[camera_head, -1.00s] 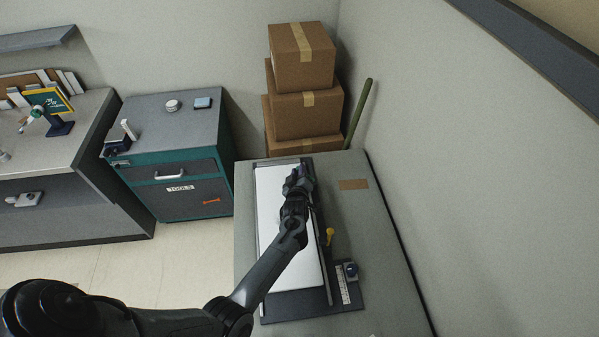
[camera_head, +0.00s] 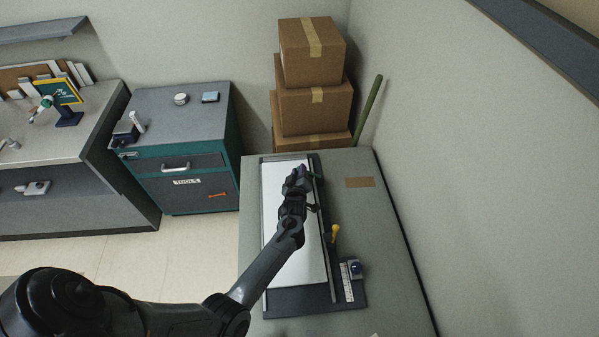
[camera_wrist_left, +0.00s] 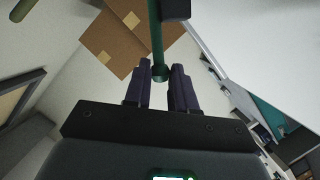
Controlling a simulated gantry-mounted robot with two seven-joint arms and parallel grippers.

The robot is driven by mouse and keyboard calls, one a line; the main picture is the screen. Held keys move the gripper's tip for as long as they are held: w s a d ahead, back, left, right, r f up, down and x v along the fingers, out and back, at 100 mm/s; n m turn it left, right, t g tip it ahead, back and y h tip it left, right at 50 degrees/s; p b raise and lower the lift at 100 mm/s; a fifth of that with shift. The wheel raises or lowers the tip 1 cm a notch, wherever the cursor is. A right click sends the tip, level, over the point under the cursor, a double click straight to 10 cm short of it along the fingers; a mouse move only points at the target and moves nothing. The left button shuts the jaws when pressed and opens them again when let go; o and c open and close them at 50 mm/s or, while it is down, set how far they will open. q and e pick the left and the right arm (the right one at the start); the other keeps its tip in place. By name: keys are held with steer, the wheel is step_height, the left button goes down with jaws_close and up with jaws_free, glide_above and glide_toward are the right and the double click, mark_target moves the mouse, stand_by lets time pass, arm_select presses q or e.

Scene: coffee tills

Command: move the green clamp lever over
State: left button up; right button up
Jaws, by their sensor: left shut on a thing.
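The green clamp lever (camera_wrist_left: 157,35) shows in the left wrist view as a dark green bar with a rounded knob at its end. The knob is between the two fingers of my left gripper (camera_wrist_left: 162,82), which is shut on it. In the head view my left gripper (camera_head: 297,182) is over the far right part of the white-topped board, and my arm and gripper hide the green lever there. My right gripper is not in view.
The white board (camera_head: 283,270) lies on a grey table (camera_head: 385,230). A yellow-knobbed lever (camera_head: 335,233) and a small dark block (camera_head: 355,269) are along its right side. Cardboard boxes (camera_head: 312,105) and a green pole (camera_head: 369,110) stand behind. A tool cabinet (camera_head: 190,187) is left.

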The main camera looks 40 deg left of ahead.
arm_select(q)
steer(key=shift+s+a+f+b, duration=0.25)
steer(key=shift+s+f+b, duration=0.1)
steer(key=shift+f, duration=0.3)
steer(key=shift+s+a+f+b, duration=0.2)
steer(key=shift+f+b, duration=0.1)
steer(key=shift+f, duration=0.4)
steer(key=shift+s+a+f+b, duration=0.1)
steer(key=shift+s+f+b, duration=0.1)
steer(key=shift+f+b, duration=0.3)
steer(key=o, duration=0.9)
steer(key=shift+r, duration=0.1)
